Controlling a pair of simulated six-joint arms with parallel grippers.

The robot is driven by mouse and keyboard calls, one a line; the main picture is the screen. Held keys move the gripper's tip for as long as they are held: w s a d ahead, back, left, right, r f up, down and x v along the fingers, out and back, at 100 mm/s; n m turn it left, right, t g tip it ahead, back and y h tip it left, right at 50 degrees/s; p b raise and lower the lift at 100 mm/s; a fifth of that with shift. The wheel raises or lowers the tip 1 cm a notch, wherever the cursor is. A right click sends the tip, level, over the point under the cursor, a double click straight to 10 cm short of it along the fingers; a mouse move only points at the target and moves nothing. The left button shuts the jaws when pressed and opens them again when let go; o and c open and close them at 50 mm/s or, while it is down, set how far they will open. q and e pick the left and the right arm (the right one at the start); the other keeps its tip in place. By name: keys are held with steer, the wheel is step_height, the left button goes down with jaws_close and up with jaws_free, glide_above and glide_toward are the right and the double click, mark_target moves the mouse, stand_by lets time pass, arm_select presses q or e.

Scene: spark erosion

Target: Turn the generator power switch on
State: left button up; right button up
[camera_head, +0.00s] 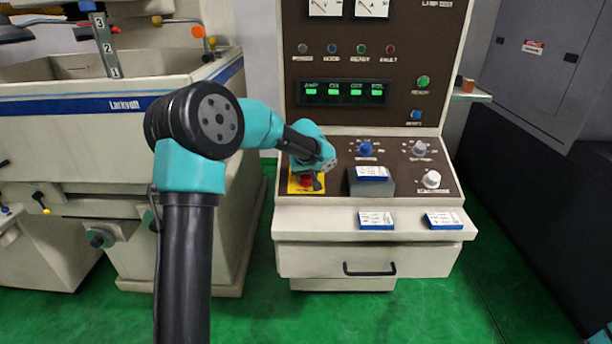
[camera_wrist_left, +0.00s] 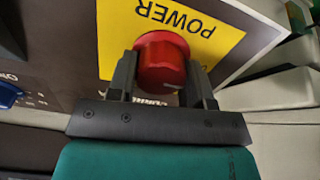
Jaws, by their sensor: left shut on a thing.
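The generator power switch is a red knob (camera_head: 306,181) on a yellow plate (camera_head: 293,187) at the left end of the sloped control panel. My left gripper (camera_head: 313,181) is at the knob and partly covers it in the head view. In the left wrist view the red knob (camera_wrist_left: 162,62) sits between the two dark fingers of my left gripper (camera_wrist_left: 160,80), which are shut on it. The yellow plate (camera_wrist_left: 190,25) there reads POWER, upside down. Lettering below the knob is mostly hidden by the gripper.
The generator panel carries a blue knob (camera_head: 365,148), white knobs (camera_head: 431,179) and a dark block (camera_head: 371,187) with a blue-white box (camera_head: 372,173). Two more boxes (camera_head: 376,220) (camera_head: 444,220) lie on the ledge. A machine tank (camera_head: 80,120) stands left.

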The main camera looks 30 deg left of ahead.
arm_select(q)
steer(key=shift+m, duration=0.4)
steer(key=m, duration=0.8)
steer(key=shift+d, duration=0.15)
steer(key=m, duration=0.4)
steer(key=shift+m, duration=0.3)
steer(key=shift+d+f+m+h, duration=0.1)
steer(key=shift+m+h, duration=0.3)
steer(key=shift+m, duration=1.9)
steer(key=o, duration=0.9)
